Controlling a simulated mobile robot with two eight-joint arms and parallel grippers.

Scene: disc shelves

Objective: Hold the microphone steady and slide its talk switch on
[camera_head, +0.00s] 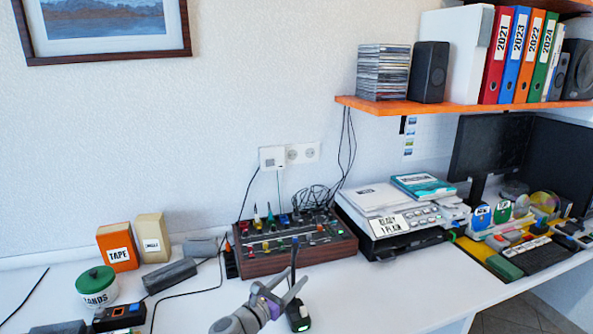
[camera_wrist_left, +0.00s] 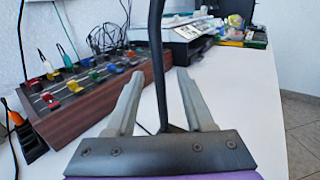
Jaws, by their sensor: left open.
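The microphone shows in the head view as a thin dark stem (camera_head: 294,262) rising from a small black base (camera_head: 298,316) with a green patch, near the front of the white desk. My left gripper (camera_head: 294,281) is open beside the stem, coming in from the lower left. In the left wrist view the dark stem (camera_wrist_left: 157,60) runs upright between the two open grey fingers (camera_wrist_left: 159,76), with visible gaps on both sides. The talk switch cannot be made out clearly. My right gripper is not in view.
A wooden-sided mixer (camera_head: 295,241) with colourful knobs stands behind the microphone. A printer (camera_head: 395,240) with papers is to its right. At left are a green-lidded tin (camera_head: 97,285), an orange tape box (camera_head: 118,247) and loose black cables. The desk right of the microphone is clear.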

